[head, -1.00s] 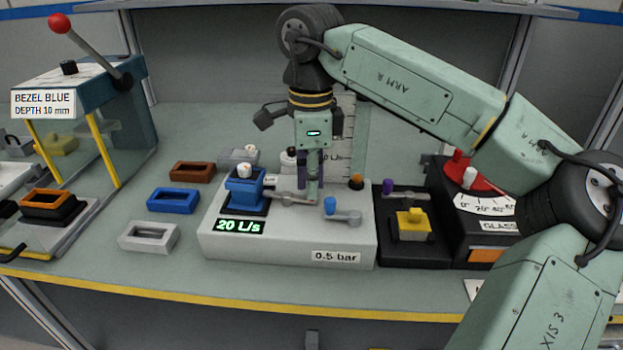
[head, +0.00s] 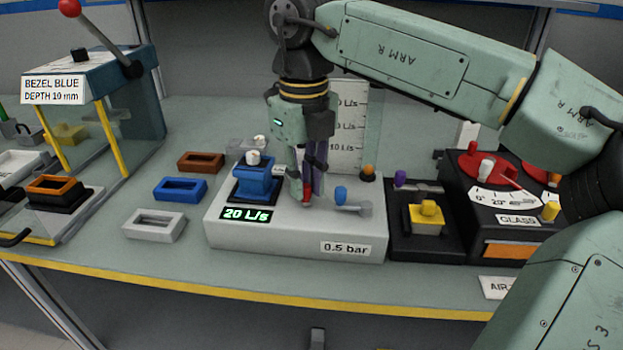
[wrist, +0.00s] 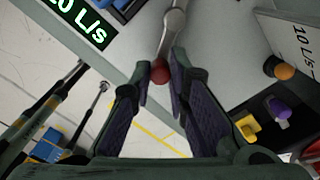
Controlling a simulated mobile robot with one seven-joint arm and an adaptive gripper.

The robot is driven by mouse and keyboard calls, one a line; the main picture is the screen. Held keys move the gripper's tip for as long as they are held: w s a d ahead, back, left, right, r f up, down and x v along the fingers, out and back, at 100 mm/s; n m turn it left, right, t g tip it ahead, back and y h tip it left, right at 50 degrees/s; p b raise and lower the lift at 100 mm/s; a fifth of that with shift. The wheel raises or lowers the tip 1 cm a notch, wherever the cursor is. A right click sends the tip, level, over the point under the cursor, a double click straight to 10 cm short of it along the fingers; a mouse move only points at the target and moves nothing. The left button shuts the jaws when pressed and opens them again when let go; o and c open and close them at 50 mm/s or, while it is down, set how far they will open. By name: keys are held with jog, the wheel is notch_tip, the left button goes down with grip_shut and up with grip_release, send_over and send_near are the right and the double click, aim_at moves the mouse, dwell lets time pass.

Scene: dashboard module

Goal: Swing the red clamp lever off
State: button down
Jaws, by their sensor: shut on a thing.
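The red clamp lever shows as a round red knob (wrist: 160,70) on a grey metal arm (wrist: 174,28) in the wrist view. In the head view the red knob (head: 307,193) shows low between my fingers, above the pale test block (head: 285,245). My gripper (head: 304,192) points down over the block, just right of the blue part (head: 257,180) in its fixture. In the wrist view my fingertips (wrist: 160,80) are closed in on either side of the red knob. Most of the lever's arm and its pivot are hidden behind my gripper in the head view.
A blue-knobbed lever (head: 341,193) stands close to the right of my fingers. A flow scale panel (head: 347,125) rises behind. A black unit with a yellow part (head: 428,217) sits to the right. Loose blue (head: 180,202) and white (head: 131,231) bezels lie to the left.

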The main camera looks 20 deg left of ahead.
jog(key=m, duration=0.1)
jog(key=a+m, duration=0.1)
jog(key=m, duration=0.1)
jog(key=shift+s+a, duration=0.1)
jog(key=shift+s, duration=0.3)
jog(key=shift+s+a+m, duration=0.1)
jog(key=shift+a+m, duration=0.1)
jog(key=shift+m, duration=0.45)
jog(key=shift+s+a+m, duration=0.1)
jog(key=shift+a+m, duration=0.1)
jog(key=shift+m, duration=0.45)
jog(key=c, duration=1.5)
grip_release()
jog(key=shift+a, duration=0.1)
jog(key=shift+c, duration=0.2)
notch_tip(320, 180, up, 8)
jog(key=shift+f, duration=0.2)
